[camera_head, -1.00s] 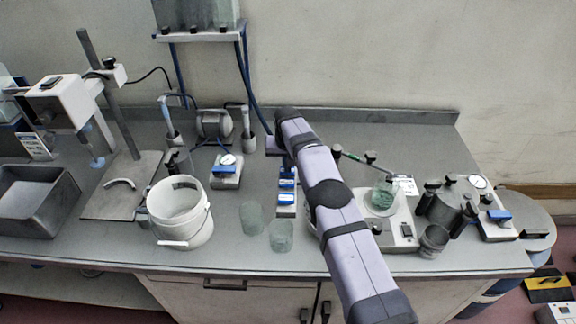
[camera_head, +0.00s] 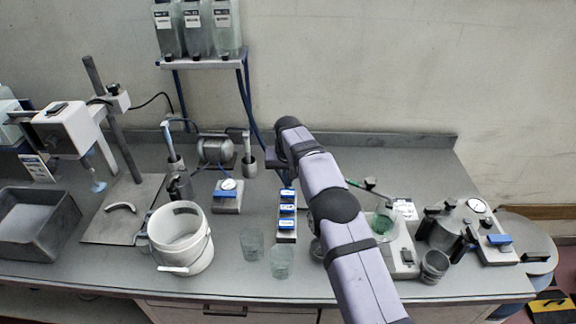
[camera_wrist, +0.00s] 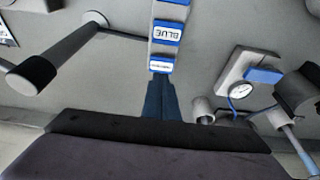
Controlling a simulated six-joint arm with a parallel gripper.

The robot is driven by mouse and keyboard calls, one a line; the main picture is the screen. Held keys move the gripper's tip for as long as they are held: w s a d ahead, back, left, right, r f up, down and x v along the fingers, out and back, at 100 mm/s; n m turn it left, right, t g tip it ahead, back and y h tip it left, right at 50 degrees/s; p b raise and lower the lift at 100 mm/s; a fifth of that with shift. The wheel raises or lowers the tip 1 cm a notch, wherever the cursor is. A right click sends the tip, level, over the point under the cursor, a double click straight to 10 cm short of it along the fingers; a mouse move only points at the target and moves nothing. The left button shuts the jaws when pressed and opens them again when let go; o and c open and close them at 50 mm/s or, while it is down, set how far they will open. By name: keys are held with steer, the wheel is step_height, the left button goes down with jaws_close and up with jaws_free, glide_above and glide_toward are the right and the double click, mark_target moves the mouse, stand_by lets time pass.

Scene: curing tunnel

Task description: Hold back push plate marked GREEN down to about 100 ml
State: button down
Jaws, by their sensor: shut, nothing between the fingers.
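Three blue push plates with white labels sit in a row on a narrow strip (camera_head: 288,239) in the head view, left of my arm. In the wrist view one plate (camera_wrist: 166,33) reads BLUE. The label of the plate nearest my fingers (camera_wrist: 160,66) is too small to read, and I cannot tell which plate is marked GREEN. My gripper (camera_wrist: 160,80) is shut and empty, its tips close to that nearest plate; contact cannot be told. Three labelled bottles (camera_head: 197,30) stand on a raised shelf. Their liquid levels cannot be read.
Two clear beakers (camera_head: 252,243) (camera_head: 281,262) stand in front of the strip's left side. A white bucket (camera_head: 181,240) and a gauge block (camera_head: 228,196) are further left. A black-ended rod (camera_wrist: 60,55) shows in the wrist view.

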steer(key=b+v, duration=0.2)
steer(key=v, duration=0.6)
steer(key=shift+w, duration=0.1)
stand_by(1.8)
steer(key=shift+w+a+r+b, duration=0.1)
steer(key=shift+r+b, duration=0.45)
steer(key=shift+r, duration=0.15)
steer(key=shift+f, duration=0.1)
stand_by(0.3)
